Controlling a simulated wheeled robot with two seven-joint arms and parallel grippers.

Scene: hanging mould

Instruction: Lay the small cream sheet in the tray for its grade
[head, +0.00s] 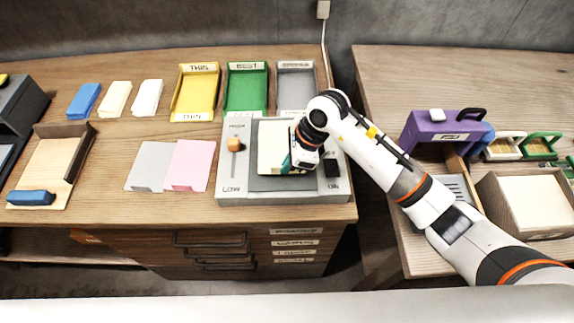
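A small cream sheet (270,150) lies on the dark plate of a grey device (232,185) with an orange-knobbed slider, a "LOW" label and an "ON" label. My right gripper (290,163) is over the right side of the sheet, its tips low at the sheet. The gripper body hides part of the sheet and the fingers, so I cannot tell whether they grip it. Behind the device stand a yellow tray (196,105), a green tray (246,100) and a grey tray (296,88), each labelled and seemingly empty. My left gripper is out of view.
Blue, cream and white stacks (116,97) lie left of the trays. A grey sheet (148,165) and a pink sheet (190,164) lie left of the device. A purple holder (425,128) and an open box (528,232) are on the right table. A gap separates the tables.

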